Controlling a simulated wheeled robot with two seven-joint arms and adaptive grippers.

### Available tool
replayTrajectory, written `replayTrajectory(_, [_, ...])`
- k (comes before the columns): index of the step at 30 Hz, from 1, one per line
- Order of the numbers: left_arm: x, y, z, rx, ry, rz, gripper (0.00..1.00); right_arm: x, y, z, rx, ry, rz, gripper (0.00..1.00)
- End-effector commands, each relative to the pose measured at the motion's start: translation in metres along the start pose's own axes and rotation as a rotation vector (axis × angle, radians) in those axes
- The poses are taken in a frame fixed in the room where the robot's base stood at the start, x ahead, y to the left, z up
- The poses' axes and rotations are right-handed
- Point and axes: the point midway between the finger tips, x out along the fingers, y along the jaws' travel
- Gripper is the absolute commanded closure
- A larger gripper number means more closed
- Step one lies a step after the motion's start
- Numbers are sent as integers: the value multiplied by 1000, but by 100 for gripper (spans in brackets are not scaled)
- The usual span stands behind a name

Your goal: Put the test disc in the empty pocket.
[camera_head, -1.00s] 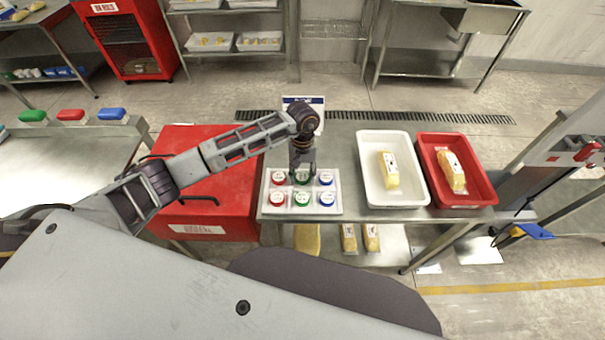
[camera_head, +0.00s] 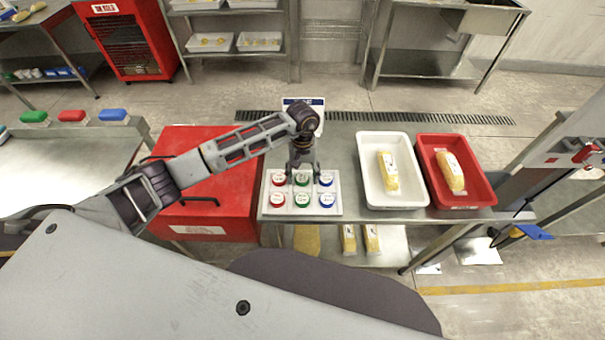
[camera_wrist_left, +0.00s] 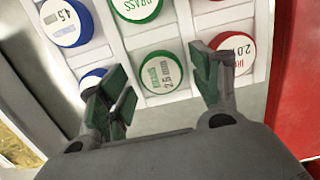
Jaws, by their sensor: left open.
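A white tray (camera_head: 265,206) on the steel table has two rows of round pockets. Each pocket in the head view shows a disc: red (camera_head: 277,198), green (camera_head: 302,200) and blue (camera_head: 327,199) in the near row, and the same colours in the far row. My left gripper (camera_head: 303,174) is open over the far-row green disc (camera_head: 302,181). In the left wrist view that green disc (camera_wrist_left: 160,72), with a white label, lies between the spread fingers, apart from them. Its neighbours there are a blue disc (camera_wrist_left: 93,82), partly behind one finger, and a red disc (camera_wrist_left: 238,55).
Right of the tray stand a white bin (camera_head: 365,160) and a red bin (camera_head: 484,190), each with a yellow packaged block. A red cabinet (camera_head: 235,190) is to the left. A small display (camera_head: 314,103) stands behind the gripper.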

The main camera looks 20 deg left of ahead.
Motion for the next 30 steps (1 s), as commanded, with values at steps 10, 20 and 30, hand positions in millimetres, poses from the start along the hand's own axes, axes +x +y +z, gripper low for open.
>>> replayTrajectory(10, [-20,0,0,1,3,1,36,-6,0,0,0,0,0,100])
replayTrajectory(20, [-56,0,0,1,4,1,36,4,0,0,0,0,0,100])
replayTrajectory(30, [-96,0,0,0,3,1,36,13,0,1,0,0,0,100])
